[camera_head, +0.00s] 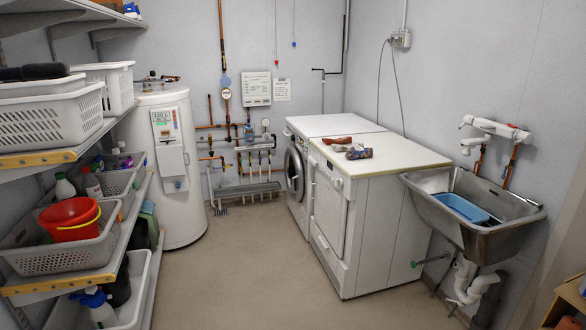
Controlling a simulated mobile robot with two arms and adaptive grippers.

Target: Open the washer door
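The washer (325,125) is a white front-loading machine against the back wall, right of the middle. Its round door (295,173), with a dark window and a pale ring, faces left and is seen at a steep angle. The door looks flush with the front, though the angle makes this hard to be sure of. Part of the washer is hidden by a second white machine (331,210) standing nearer, with a flat rectangular front. Neither of my grippers is in view.
Open floor (240,265) lies between the machines and the left shelves (80,265), which hold baskets and a red bucket (70,219). A white tank (168,168) stands at the back left. A steel sink (480,235) is at right. Small items (358,152) lie on the nearer machine.

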